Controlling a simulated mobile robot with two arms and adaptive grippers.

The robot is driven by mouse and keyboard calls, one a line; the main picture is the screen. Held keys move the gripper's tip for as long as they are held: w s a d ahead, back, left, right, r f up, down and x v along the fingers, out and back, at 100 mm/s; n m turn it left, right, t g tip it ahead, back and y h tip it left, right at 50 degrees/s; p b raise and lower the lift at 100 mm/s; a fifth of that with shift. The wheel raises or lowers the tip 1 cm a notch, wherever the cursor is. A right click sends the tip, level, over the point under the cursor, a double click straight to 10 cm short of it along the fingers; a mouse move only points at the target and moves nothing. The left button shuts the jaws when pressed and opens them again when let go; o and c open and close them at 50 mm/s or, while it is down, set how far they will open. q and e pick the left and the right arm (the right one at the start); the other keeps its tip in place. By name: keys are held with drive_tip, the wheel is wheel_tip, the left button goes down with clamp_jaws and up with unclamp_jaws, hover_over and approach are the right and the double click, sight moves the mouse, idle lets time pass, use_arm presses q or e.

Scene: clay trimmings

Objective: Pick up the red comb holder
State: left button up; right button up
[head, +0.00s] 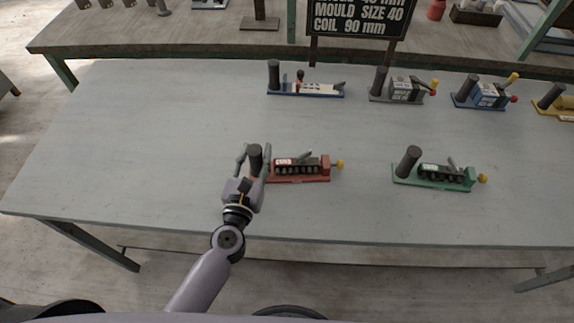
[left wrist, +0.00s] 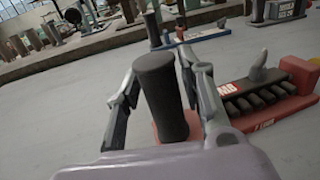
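The red comb holder (head: 300,169) lies on the grey table, with a red base, a dark row of comb teeth, a yellow knob at its right end and an upright dark cylindrical handle (head: 255,159) at its left end. My left gripper (head: 254,156) is at that handle, with one finger on each side of it. In the left wrist view the handle (left wrist: 160,95) stands between the two spread fingers, with gaps showing on both sides. The red body (left wrist: 268,98) shows to the right. My right gripper is not in view.
A green holder (head: 433,177) stands to the right on the same table (head: 150,130). A blue-and-white one (head: 306,90), a grey one (head: 403,90), a blue one (head: 482,96) and a yellow one (head: 560,105) line the back. A black sign (head: 358,18) stands behind. The table's left side is clear.

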use_arm(q)
clamp_jaws()
idle(0.7)
